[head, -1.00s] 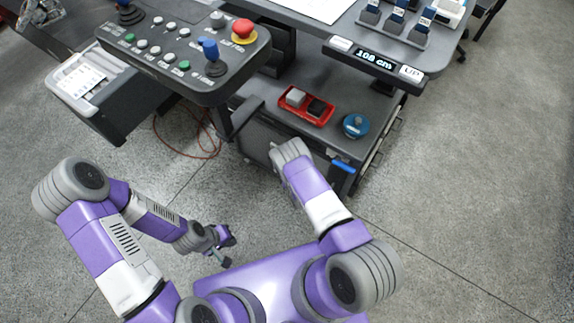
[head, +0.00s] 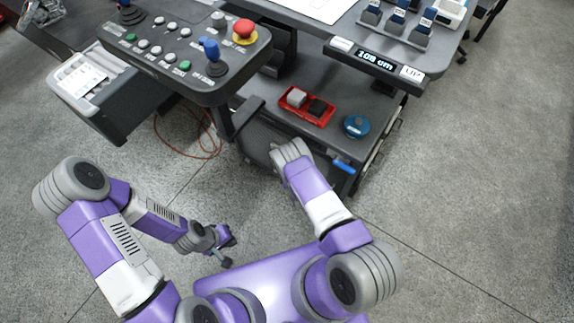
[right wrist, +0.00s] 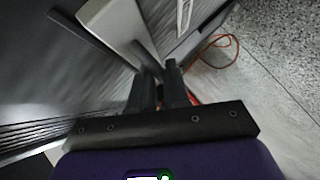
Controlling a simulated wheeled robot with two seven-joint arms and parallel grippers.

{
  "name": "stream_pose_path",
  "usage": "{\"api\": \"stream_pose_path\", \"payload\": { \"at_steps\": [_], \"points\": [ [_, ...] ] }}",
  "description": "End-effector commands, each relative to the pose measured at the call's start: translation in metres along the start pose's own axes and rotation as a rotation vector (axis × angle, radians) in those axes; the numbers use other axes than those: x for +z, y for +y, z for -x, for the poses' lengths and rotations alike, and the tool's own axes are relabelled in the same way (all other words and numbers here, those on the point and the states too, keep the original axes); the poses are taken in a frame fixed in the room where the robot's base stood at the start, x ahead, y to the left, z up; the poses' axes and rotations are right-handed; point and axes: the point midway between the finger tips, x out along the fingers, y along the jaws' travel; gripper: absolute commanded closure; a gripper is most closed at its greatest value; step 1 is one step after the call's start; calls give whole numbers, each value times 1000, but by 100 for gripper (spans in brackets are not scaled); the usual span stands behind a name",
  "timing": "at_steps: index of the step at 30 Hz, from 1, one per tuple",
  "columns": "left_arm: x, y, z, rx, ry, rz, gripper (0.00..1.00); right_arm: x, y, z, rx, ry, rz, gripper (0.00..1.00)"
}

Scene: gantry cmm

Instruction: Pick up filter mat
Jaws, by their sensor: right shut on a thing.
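I cannot make out a filter mat for certain in either view. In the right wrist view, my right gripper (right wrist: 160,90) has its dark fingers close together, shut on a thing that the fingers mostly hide. A pale beige panel (right wrist: 112,22) and a narrow grey strip run toward the fingertips; I cannot tell whether either is in the grip. In the head view, my right arm reaches to the front of the dark cabinet under the bench, and its gripper is hidden. My left gripper (head: 225,247) hangs low over the floor, away from the cabinet; its opening is unclear.
A red tray (head: 306,105) with two blocks and a blue round container (head: 356,125) sit on the lower shelf. A control panel (head: 185,50) overhangs at the upper left, above an open drawer (head: 100,95). An orange cable (head: 190,155) lies on the floor. Floor at right is clear.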

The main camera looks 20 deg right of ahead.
Motion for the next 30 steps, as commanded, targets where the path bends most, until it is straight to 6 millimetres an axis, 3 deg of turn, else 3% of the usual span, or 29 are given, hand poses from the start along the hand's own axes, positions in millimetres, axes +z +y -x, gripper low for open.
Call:
{"api": "stream_pose_path", "payload": {
  "at_steps": [5, 11, 27, 30],
  "points": [
    [0, 1, 2, 0, 0, 0, 100, -2, 3, 1, 1, 0, 0, 100],
    [0, 4, 11, 0, 0, 0, 100, -10, 21, 9, 2, 1, 0, 100],
    [2, 18, 49, 0, 0, 0, 100, -52, 103, 51, 1, 1, 0, 100],
    [2, 20, 53, 0, 0, 0, 100, -45, 91, 69, -7, -3, 1, 100]
  ]
}}
